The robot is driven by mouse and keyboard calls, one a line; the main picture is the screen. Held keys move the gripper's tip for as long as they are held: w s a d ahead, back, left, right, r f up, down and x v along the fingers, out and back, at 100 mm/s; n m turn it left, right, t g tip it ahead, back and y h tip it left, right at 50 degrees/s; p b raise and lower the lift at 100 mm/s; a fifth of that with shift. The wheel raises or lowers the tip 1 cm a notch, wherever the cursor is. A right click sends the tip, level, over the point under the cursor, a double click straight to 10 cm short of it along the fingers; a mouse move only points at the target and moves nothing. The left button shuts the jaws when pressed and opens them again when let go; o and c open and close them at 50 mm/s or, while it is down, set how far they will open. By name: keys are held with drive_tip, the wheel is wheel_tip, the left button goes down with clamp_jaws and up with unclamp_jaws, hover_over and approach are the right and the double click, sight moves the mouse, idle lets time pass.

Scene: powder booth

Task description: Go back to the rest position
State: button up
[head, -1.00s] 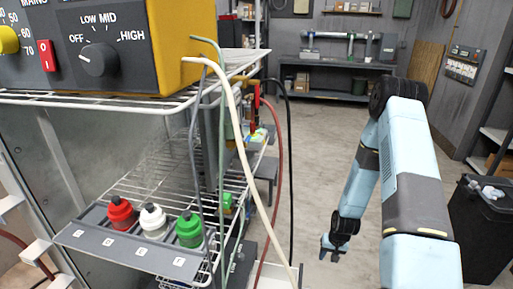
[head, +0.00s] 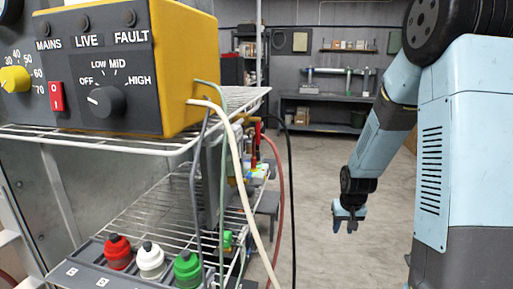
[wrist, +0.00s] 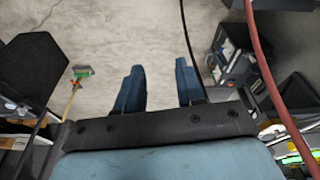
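My gripper (head: 348,218) hangs at the end of my arm, fingers down, over open floor to the right of the wire rack in the head view. In the wrist view my gripper (wrist: 158,72) shows two blue fingers spread apart with only bare floor between them. It is open, empty and touches nothing.
A yellow control box (head: 170,60) with a black knob (head: 106,100) stands on the wire rack's upper shelf (head: 236,99). Red, white and green bottles (head: 151,260) stand below. Hoses (head: 291,200) hang beside the rack. A workbench (head: 325,112) stands at the back; the middle floor is clear.

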drive_tip(key=s+a+r+t, duration=0.1)
drive_tip(key=s+a+r, duration=0.1)
drive_tip(key=s+r, duration=1)
drive_tip(key=s+a+r+t, duration=0.1)
drive_tip(key=s+a+r, duration=0.2)
drive_tip(key=s+r, duration=1)
wheel_tip(320, 180, up, 2)
drive_tip(key=shift+s+r+n+t, duration=0.1)
drive_tip(key=shift+s+n+t, duration=0.15)
drive_tip(key=shift+n+t, duration=0.15)
drive_tip(key=shift+a, duration=0.1)
